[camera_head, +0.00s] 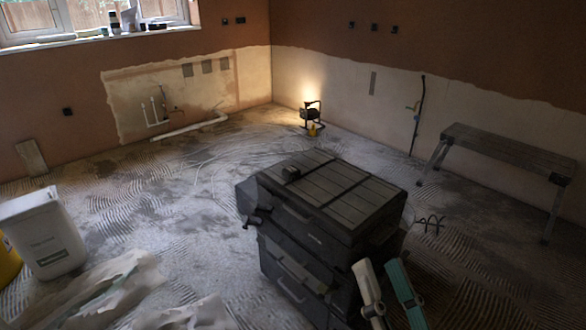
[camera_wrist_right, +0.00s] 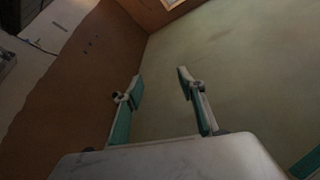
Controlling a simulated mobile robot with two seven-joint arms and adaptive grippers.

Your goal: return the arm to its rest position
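My right gripper (camera_head: 380,268) shows at the lower right of the head view, in front of the dark tool chest (camera_head: 298,245). Its two green-and-grey fingers stand apart and point up, with nothing between them. The right wrist view also shows this gripper (camera_wrist_right: 161,78) with its fingers spread and empty, against a plain pale surface and a brown wall (camera_wrist_right: 95,75). Whether the fingers touch the chest cannot be told. My left gripper is in neither view.
A grey trestle bench (camera_head: 505,150) stands at right, a lit work lamp (camera_head: 312,117) at the back. A white bin (camera_head: 42,236) and crumpled sheeting (camera_head: 105,290) are at left.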

